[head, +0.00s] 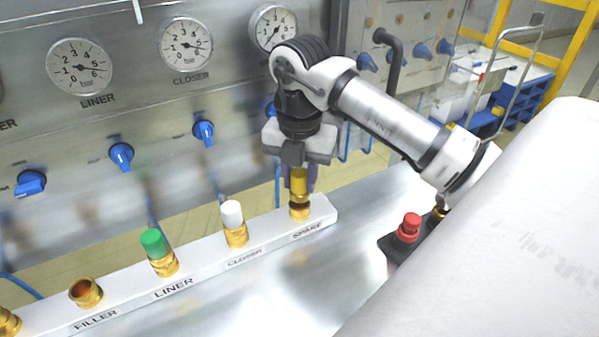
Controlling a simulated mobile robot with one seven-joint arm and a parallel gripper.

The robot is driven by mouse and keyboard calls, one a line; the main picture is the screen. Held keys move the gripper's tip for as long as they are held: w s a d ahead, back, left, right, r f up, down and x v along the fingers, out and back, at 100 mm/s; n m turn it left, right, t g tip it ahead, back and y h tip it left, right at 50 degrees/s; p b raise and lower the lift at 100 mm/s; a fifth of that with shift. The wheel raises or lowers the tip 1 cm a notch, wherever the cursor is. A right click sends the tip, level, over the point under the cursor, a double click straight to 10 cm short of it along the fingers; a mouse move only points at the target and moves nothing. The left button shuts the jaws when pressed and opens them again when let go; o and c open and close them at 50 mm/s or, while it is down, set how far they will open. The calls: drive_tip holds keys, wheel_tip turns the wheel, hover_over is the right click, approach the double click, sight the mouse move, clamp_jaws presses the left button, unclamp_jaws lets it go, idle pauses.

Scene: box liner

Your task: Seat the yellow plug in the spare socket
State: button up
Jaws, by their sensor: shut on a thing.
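The yellow plug (299,181) is upright between the fingers of my gripper (299,178), which points straight down and is shut on it. The plug is directly over the brass spare socket (300,211), at the right end of the white labelled rail. Its lower end meets the socket mouth in the picture; I cannot tell whether it is inside or just above. The fingers are partly hidden by the plug and the gripper body.
On the rail (205,266), a white plug (232,213) stands in the closer socket and a green plug (154,242) in the liner socket. The filler socket (86,292) is open. A red knob (410,225) on a black base stands right. A gauge panel (120,130) rises behind.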

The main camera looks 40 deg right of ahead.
drive_tip(key=shift+f+b, duration=0.9)
drive_tip(key=shift+f, duration=0.05)
idle(0.4)
drive_tip(key=o, duration=1.1)
wheel_tip(320, 180, up, 14)
drive_tip(key=b, duration=0.1)
drive_tip(key=shift+f, duration=0.1)
